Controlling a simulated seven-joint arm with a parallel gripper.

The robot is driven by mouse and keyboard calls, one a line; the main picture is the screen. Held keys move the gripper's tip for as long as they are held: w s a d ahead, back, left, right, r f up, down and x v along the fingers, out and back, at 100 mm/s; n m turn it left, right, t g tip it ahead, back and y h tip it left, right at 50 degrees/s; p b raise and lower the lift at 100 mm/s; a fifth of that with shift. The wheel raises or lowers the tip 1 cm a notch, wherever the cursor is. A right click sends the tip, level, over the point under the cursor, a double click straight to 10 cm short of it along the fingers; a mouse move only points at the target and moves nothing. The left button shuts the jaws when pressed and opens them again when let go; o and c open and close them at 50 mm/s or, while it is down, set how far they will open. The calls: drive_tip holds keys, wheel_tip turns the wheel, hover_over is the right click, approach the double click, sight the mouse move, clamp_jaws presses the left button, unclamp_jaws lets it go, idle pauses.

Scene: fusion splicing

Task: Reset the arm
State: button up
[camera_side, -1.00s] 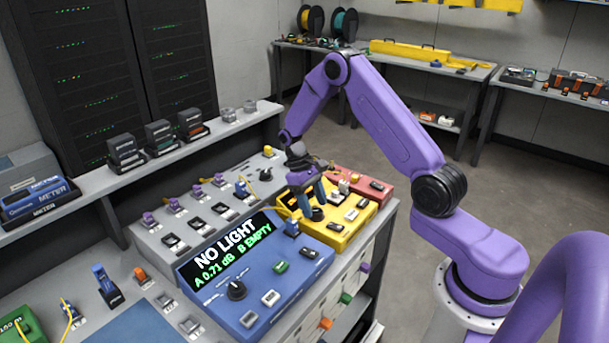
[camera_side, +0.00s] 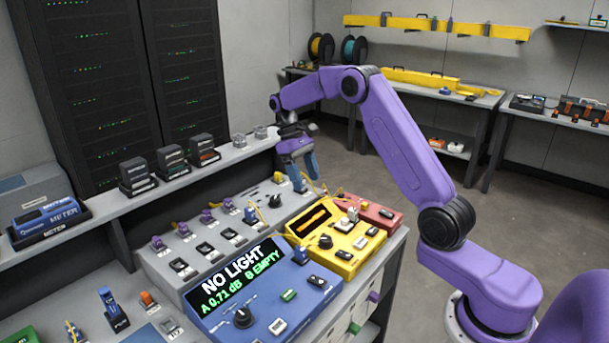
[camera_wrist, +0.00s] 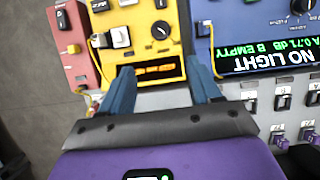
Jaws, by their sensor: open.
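My purple arm is raised over the bench, and my gripper (camera_side: 305,182) hangs near the back of the yellow unit (camera_side: 345,262). In the wrist view my gripper's two blue fingers (camera_wrist: 163,92) are spread apart with nothing between them. Beyond them the yellow unit shows its dark window with orange marks. The blue unit (camera_side: 306,300) has a screen (camera_side: 237,276) reading "NO LIGHT", "A 0.71 dB" and "B EMPTY". The red unit (camera_side: 386,218) stands beside the yellow one.
A grey sloped panel (camera_side: 160,262) with several purple connectors and switches lies left of the units. Behind it a shelf (camera_side: 215,163) carries several dark boxes and a blue meter (camera_side: 45,218). Open air surrounds the raised arm.

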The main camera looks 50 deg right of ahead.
drive_tip(key=shift+r, duration=0.1)
drive_tip(key=s+a+r+n+t+h, duration=0.1)
drive_tip(key=s+a+r+n, duration=0.15)
drive_tip(key=s+a, duration=0.45)
drive_tip(key=s+a+r+n+t, duration=0.2)
drive_tip(key=s+a+n, duration=0.3)
drive_tip(key=a, duration=0.5)
drive_tip(key=s+f+n+t+y, duration=0.1)
drive_tip(key=s+n, duration=0.4)
drive_tip(key=s, duration=1.8)
drive_tip(key=shift+s+d+f+t, duration=0.15)
drive_tip(key=shift+f+t, duration=0.25)
drive_tip(key=shift+f, duration=0.05)
